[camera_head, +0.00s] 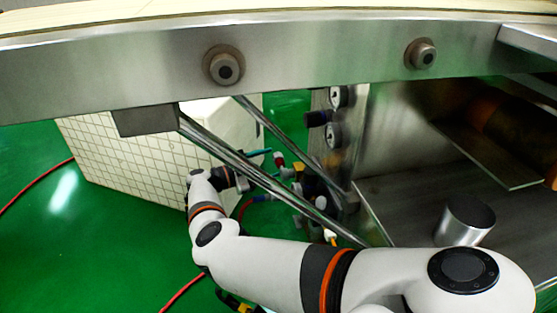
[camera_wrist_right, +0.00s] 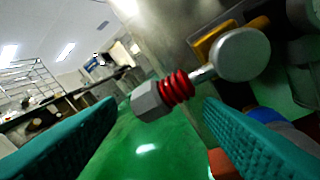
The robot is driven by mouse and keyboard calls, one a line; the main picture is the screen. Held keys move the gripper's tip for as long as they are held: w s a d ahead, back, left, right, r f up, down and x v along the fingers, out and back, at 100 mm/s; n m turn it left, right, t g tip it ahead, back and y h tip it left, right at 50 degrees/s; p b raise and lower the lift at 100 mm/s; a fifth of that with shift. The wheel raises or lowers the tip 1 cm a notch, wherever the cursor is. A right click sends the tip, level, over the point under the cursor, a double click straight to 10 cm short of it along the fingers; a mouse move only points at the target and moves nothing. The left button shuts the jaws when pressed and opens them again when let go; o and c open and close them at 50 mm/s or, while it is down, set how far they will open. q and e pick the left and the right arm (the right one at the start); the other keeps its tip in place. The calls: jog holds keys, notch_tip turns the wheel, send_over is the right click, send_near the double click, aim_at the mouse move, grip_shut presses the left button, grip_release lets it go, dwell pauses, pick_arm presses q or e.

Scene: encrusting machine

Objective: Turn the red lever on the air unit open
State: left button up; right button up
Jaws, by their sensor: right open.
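The air unit (camera_head: 299,190), a cluster of small fittings, sits behind slanted metal bars in the head view, partly hidden by them. A small red part (camera_head: 279,159) shows at its upper left. My right gripper (camera_head: 262,166) is beside the unit on its left. In the right wrist view my open right gripper (camera_wrist_right: 160,105) shows two teal fingers spread apart. A fitting with a red ribbed collar (camera_wrist_right: 177,87) and a grey hexagonal end lies ahead, across the gap. A red block (camera_wrist_right: 222,165) shows low by the right finger; I cannot tell which red part is the lever. My left gripper is out of view.
A steel beam (camera_head: 130,70) crosses the top of the head view, with slanted metal bars (camera_head: 265,180) below it. A white tiled box (camera_head: 120,155) stands behind my right arm. Gauges (camera_head: 333,134) are mounted above the unit. Red hoses (camera_head: 38,186) lie on the green floor.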

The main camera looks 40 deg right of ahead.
aim_at(278, 158)
jog(key=shift+b+x, duration=0.35)
jog(key=shift+x, duration=1.45)
grip_shut()
